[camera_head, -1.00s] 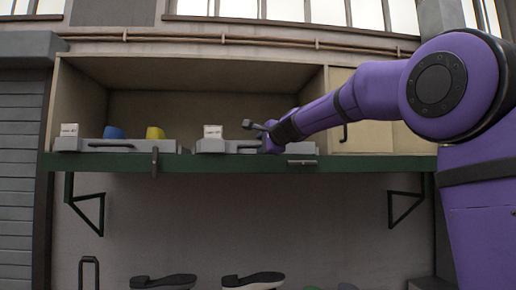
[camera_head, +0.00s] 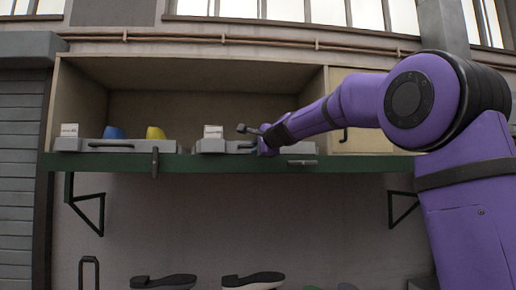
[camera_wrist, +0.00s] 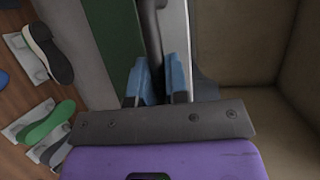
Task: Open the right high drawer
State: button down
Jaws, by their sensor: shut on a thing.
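The right high drawer (camera_head: 212,147) is a low grey tray-like drawer on the upper shelf, with a white box (camera_head: 213,131) at its left end. My gripper (camera_head: 262,147) is at its front, and my wrist hides the drawer's right part. In the wrist view, my gripper's blue fingers (camera_wrist: 161,70) are closed around the dark bar handle (camera_wrist: 152,28). The drawer's light grey front (camera_wrist: 174,28) runs beside the handle. How far the drawer is out cannot be told.
A similar grey drawer (camera_head: 110,146) with blue and yellow lasts behind it is on the left. A green shelf edge (camera_head: 220,164) runs below. A closed cabinet door (camera_head: 363,141) is on the right. Shoe soles (camera_head: 165,281) hang or lie below.

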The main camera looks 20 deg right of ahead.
jog(key=s+a, duration=0.3)
jog(key=s, duration=0.7)
jog(key=s+a, duration=0.3)
jog(key=s, duration=0.8)
jog(key=c, duration=1.1)
grip_release()
jog(key=shift+c, duration=0.2)
jog(key=v, duration=1)
jog(key=shift+s, duration=0.35)
